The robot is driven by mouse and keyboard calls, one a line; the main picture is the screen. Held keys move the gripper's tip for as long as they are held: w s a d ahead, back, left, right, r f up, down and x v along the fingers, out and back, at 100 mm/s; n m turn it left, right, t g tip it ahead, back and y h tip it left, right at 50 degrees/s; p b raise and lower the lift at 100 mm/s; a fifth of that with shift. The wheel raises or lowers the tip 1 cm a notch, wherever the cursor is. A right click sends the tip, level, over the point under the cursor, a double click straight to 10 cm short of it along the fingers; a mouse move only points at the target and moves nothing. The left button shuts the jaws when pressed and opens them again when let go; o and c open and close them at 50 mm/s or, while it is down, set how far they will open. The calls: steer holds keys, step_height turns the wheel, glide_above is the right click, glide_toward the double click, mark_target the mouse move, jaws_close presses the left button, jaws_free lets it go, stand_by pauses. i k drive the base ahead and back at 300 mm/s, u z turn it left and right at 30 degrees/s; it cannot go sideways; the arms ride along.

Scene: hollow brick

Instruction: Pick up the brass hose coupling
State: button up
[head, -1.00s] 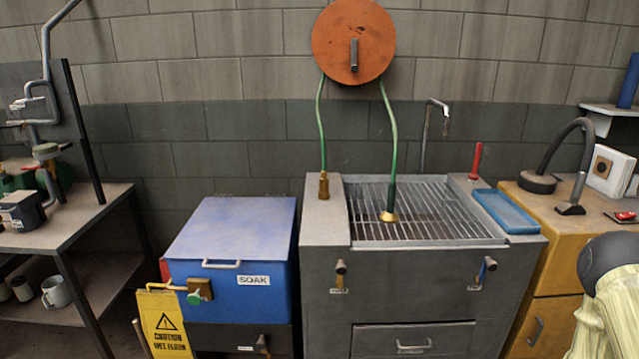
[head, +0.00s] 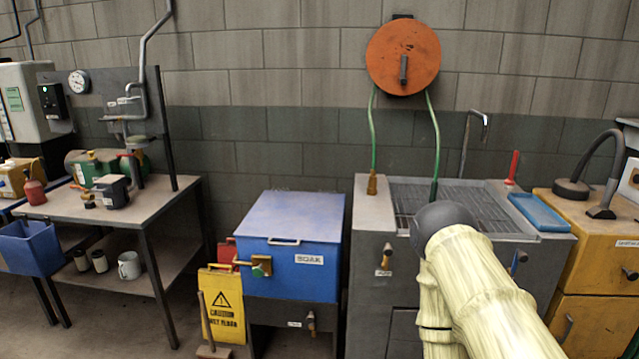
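A brass fitting (head: 372,183) stands upright on the left ledge of the grey sink unit, at the lower end of the left green hose (head: 373,130). A second, flared brass piece showed on the sink grate at the right hose's end a second ago; my arm now hides that spot. I cannot tell which of these is the brass hose coupling. My pale yellow arm with its dark grey rounded joint rises in front of the sink. My gripper is not visible.
The sink unit (head: 366,260) stands beside a blue SOAK box (head: 292,245). A cluttered metal table (head: 150,205) is at left, a yellow cabinet (head: 590,240) at right. An orange reel (head: 403,57) hangs above.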

mark_target(373, 181)
steer(key=u, duration=0.4)
steer(key=i, duration=1.5)
steer(key=z, duration=0.45)
